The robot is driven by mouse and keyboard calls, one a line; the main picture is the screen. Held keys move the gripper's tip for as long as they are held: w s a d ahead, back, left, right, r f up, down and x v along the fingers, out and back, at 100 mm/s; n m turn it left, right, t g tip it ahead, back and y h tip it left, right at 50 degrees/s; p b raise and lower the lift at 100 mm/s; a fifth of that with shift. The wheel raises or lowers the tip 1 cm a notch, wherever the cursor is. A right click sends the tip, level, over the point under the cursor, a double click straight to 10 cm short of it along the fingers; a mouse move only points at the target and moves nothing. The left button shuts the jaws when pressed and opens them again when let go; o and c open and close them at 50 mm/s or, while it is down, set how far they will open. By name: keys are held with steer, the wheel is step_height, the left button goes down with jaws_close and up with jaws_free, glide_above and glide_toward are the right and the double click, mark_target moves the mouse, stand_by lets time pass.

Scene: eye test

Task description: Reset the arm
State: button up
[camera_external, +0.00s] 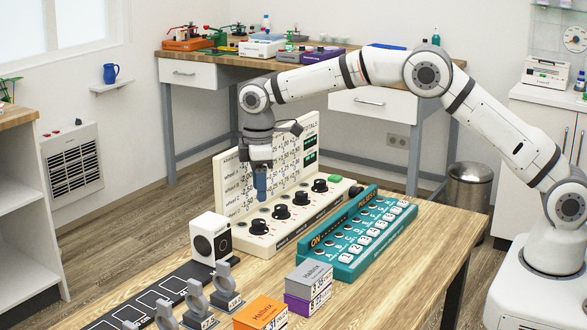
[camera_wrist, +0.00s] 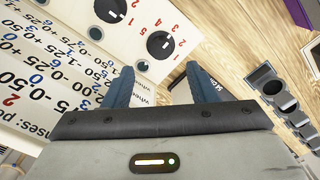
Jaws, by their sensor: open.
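My arm reaches in from the right in the external view, with its wrist bent so that my gripper (camera_external: 261,185) points down. The gripper is above the left end of a cream panel device (camera_external: 266,238) with several black knobs and an upright chart board. In the wrist view, the two blue fingers of my gripper (camera_wrist: 165,85) stand apart with nothing between them. A black knob (camera_wrist: 160,44) of the cream device shows just beyond the fingers. I cannot tell whether the fingers touch the device.
A teal switch box (camera_external: 372,238) stands right of the cream device. A white speaker-like box (camera_external: 210,238), grey ring stands (camera_external: 226,285), an orange box (camera_external: 262,312) and a grey box (camera_external: 309,275) stand nearer the front. The table's (camera_external: 440,245) right part is bare.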

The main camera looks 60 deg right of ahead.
steer(key=s+d+r+m+t, duration=0.1)
steer(key=s+d+r+m, duration=0.1)
steer(key=s+d+r, duration=0.6)
steer(key=s+d+r+m, duration=0.25)
steer(key=s+r, duration=0.35)
steer(key=s, duration=0.3)
steer(key=s+d+f+m, duration=0.1)
steer(key=s+d+m, duration=0.1)
steer(key=s, duration=1)
steer(key=s+d+f+m+t, duration=0.1)
steer(key=s+d, duration=0.4)
steer(key=s, duration=0.8)
steer(key=shift+s+d+f+m+t, duration=0.3)
steer(key=shift+f+m, duration=0.35)
steer(key=shift+f, duration=0.15)
steer(key=shift+w, duration=0.15)
